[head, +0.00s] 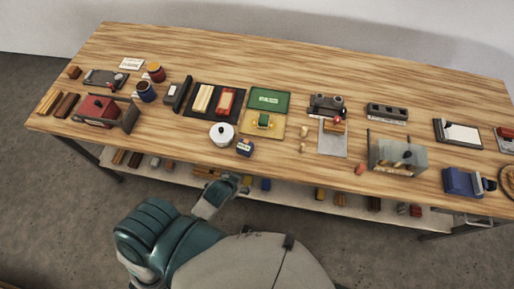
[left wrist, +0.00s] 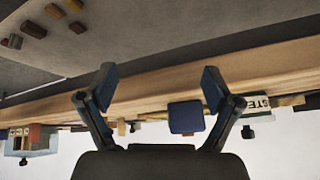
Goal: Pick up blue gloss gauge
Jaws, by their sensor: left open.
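A small dark blue block with a pale label, which looks like the blue gloss gauge (head: 244,147), sits near the table's front edge, right of a white lidded pot (head: 221,133). In the left wrist view a blue block, likely the same gauge (left wrist: 186,117), shows between my spread fingers and beyond them, closer to the right finger. My left gripper (head: 238,183) is in front of the table's front edge, below the gauge in the picture. It is open and empty in the left wrist view (left wrist: 158,80), apart from the block. My right gripper is not in view.
The wooden table (head: 300,65) holds a yellow-green board (head: 263,125) behind the gauge, a black tray (head: 188,109) and a clear box (head: 397,157) farther right. A lower shelf (head: 285,195) with several small blocks runs under the table. The table's back strip is clear.

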